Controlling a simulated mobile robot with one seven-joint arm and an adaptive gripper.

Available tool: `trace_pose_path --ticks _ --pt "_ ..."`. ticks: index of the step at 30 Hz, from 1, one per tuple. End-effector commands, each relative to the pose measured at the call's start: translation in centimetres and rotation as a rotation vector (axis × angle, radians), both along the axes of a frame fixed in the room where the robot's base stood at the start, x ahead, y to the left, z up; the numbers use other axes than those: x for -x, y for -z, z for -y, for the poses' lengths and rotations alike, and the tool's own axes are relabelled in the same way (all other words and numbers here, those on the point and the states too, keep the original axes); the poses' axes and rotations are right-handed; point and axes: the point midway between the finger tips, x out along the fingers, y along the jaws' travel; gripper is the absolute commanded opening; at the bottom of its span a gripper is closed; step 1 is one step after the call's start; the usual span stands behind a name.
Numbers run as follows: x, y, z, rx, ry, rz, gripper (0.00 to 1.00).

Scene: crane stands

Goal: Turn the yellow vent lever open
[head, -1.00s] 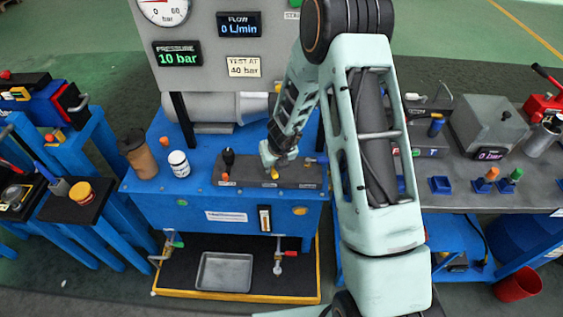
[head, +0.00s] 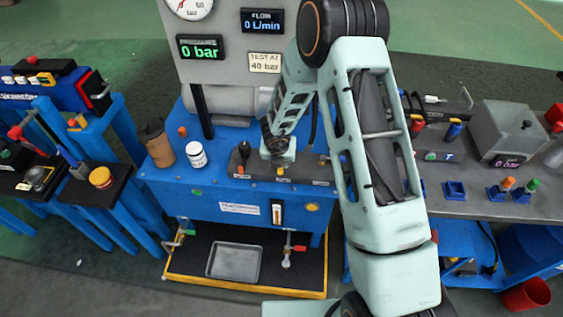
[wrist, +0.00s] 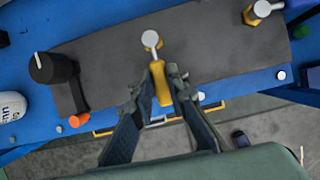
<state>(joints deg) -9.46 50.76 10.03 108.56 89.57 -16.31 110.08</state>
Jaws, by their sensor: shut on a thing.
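The yellow vent lever (wrist: 160,86) shows in the wrist view below a round grey knob on the dark panel (wrist: 112,52). Its handle points toward the bench's front edge, tilted slightly. My gripper (wrist: 165,76) has a finger on each side of the handle and is shut on it. In the head view my gripper (head: 278,152) is low over the dark panel of the blue bench (head: 190,187), and a small yellow tip (head: 281,171) shows just below it. The pressure display (head: 200,48) reads 0 bar.
A black-knobbed lever (wrist: 50,68) with an orange tip is left of my gripper; another yellow fitting (wrist: 262,10) is to the right. A white jar (head: 196,155) and brown cup (head: 157,144) stand at the bench's left. A metal tray (head: 234,258) lies below.

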Motion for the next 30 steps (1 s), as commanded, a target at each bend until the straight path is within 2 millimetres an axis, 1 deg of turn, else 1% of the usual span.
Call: trace_pose_path --ticks 6,7,11,19,22,26,30 --pt "-0.3 -0.2 -0.1 -0.004 0.003 0.006 0.0" --pt "-0.3 -0.2 -0.1 -0.004 0.003 0.006 0.17" --pt "-0.2 -0.1 0.0 -0.003 0.002 0.005 0.32" --pt "-0.1 -0.1 0.0 -0.002 0.0 0.002 0.32" --pt "0.0 -0.5 -0.1 -0.002 0.0 0.002 0.32" --pt "0.4 -1.8 -0.1 -0.003 0.001 0.004 0.32" --pt "1.3 -4.0 -0.3 -0.004 0.001 0.006 0.32"
